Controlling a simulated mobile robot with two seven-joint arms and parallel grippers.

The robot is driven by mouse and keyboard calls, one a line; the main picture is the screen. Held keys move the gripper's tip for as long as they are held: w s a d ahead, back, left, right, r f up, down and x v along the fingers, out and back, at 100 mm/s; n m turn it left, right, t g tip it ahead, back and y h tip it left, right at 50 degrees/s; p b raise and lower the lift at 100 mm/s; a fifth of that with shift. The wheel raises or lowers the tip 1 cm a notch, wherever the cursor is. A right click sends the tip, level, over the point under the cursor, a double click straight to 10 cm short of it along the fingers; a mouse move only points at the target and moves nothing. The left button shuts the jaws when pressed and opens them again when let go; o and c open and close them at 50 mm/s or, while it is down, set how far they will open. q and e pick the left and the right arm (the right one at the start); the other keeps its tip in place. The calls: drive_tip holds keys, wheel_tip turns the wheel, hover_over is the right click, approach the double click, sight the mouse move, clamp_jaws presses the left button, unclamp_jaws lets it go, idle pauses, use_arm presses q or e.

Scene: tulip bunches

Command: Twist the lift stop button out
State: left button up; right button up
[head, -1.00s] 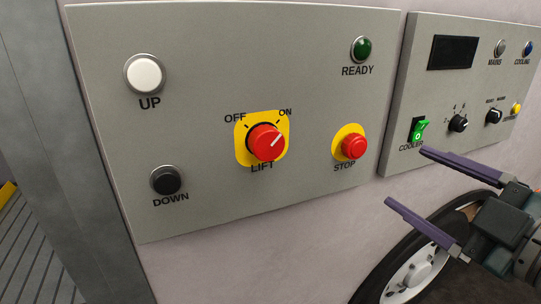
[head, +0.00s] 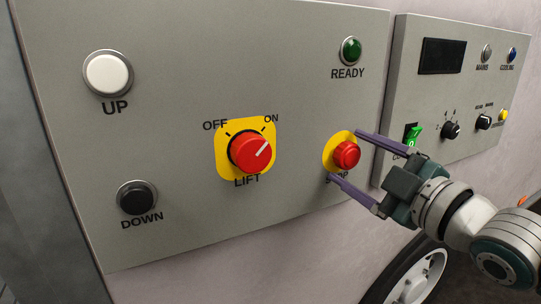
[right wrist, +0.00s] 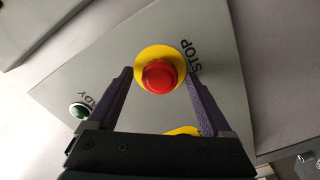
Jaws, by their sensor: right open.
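The lift stop button (head: 346,155) is a red mushroom knob on a yellow backing plate, low on the right of the large grey panel. It also shows in the right wrist view (right wrist: 159,77), ahead of the fingers and a little beyond their tips. My right gripper (head: 345,155) is open, with one purple finger above and one below the button in the head view. In the right wrist view the fingers (right wrist: 158,78) stand on either side of it, with gaps between them and the red knob. My left gripper is out of view.
The large grey panel (head: 180,35) also carries the red lift rotary switch (head: 250,152), a white UP button (head: 108,73), a black DOWN button (head: 136,199) and a green READY lamp (head: 351,50). A second panel (head: 410,75) with a green cooler switch (head: 414,135) sits to the right.

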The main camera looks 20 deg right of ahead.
drive_tip(key=shift+w, duration=0.2)
drive_tip(key=shift+c, duration=0.2)
clamp_jaws()
idle(0.4)
drive_tip(key=shift+m, duration=0.4)
drive_tip(key=m+p, duration=0.1)
drive_tip(key=m, duration=0.1)
drive_tip(key=shift+r+m, duration=0.1)
drive_tip(key=shift+m, duration=0.3)
drive_tip(key=shift+m+p, duration=0.75)
drive_tip(key=shift+m, duration=1.55)
